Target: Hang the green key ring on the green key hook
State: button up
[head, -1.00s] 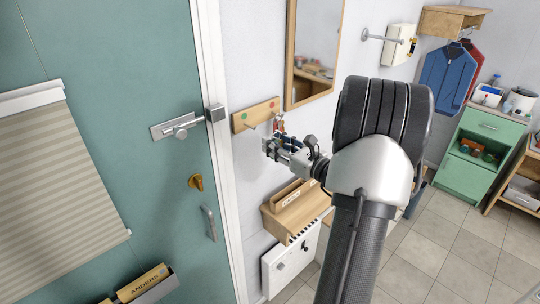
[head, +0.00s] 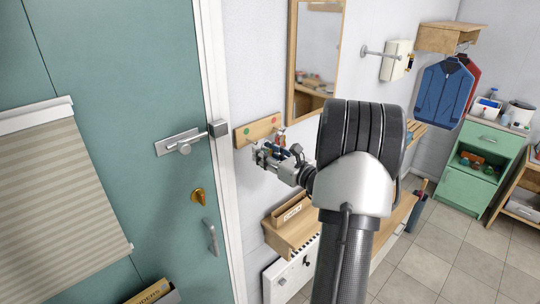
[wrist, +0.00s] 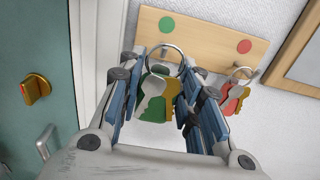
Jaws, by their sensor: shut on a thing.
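A wooden key board (head: 266,126) is on the wall beside the door frame. In the wrist view the board (wrist: 206,38) has a green dot (wrist: 166,24) at left and a red dot (wrist: 244,46) at right. My gripper (wrist: 166,68) is shut on the green key ring (wrist: 165,49), whose metal loop stands up between the fingertips. Its green tag (wrist: 152,104) and yellow key hang between the fingers. The loop is just below the green dot; I cannot tell whether it touches the green hook, which is hidden there.
A red key ring (wrist: 238,74) with red and yellow pieces hangs under the red dot, right of my fingers. A mirror (head: 315,55) is above right, a wooden shelf (head: 290,235) below.

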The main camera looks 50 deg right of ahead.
jog(key=shift+w+d+f+b, duration=0.1)
jog(key=shift+w+f+b, duration=0.2)
jog(key=shift+w, duration=0.6)
jog(key=shift+w+d+f+b, duration=0.15)
jog(key=shift+w+f, duration=0.1)
jog(key=shift+w, duration=0.7)
jog(key=shift+w+d+f+b, duration=0.1)
jog(key=shift+w+f+b, duration=0.2)
jog(key=shift+w, duration=0.6)
jog(key=o, duration=1.1)
jog(key=shift+s, duration=0.1)
jog(key=s, duration=0.4)
jog(key=s+a, duration=0.1)
jog(key=s, duration=0.6)
jog(key=shift+s+a, duration=0.2)
jog(key=shift+s, duration=0.2)
